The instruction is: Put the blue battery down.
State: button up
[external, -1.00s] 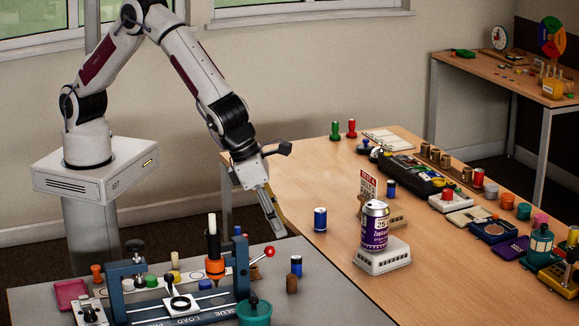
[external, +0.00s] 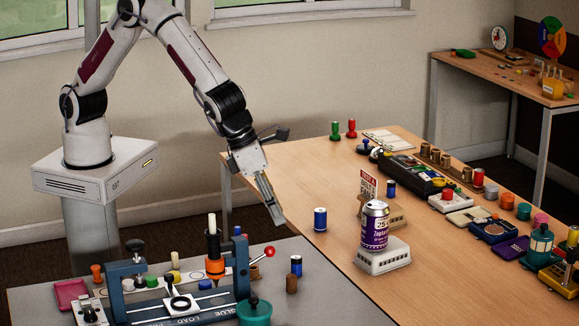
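My gripper (external: 276,217) points down and slightly right, above the near left edge of the wooden table. I see its fingers from the side as one narrow shape, so I cannot tell whether they are open or shut. No battery shows between them. A blue battery-like cylinder with pale ends (external: 320,219) stands upright on the wooden table, to the right of the fingertips and apart from them. A similar blue cylinder (external: 296,265) stands on the grey table, and a smaller-looking one (external: 391,188) stands farther back on the wooden table.
A purple can (external: 375,226) stands on a white scale-like device (external: 382,256). A blue frame fixture (external: 180,291) with a red-knobbed lever occupies the grey table (external: 340,300). Several devices line the wooden table's right side. The wooden table (external: 290,172) is clear behind the gripper.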

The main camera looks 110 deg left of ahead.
jog(key=s+a+r+n, duration=0.5)
jog(key=s+r+n, duration=0.3)
jog(key=s+r, duration=0.15)
jog(key=s+a+r+n, duration=0.5)
jog(key=s+r+n, duration=0.25)
jog(key=r, duration=0.25)
jog(key=s+a+r+n+h, duration=0.1)
jog(key=s+n, duration=0.6)
jog(key=s, duration=0.4)
jog(key=s+a+n+t, duration=0.1)
jog(key=s+a+n, duration=0.1)
jog(key=s+n, duration=0.6)
jog(key=shift+s+r+h, duration=0.35)
jog(key=shift+s+h, duration=0.05)
jog(key=shift+s, duration=1.45)
jog(key=shift+a, duration=0.1)
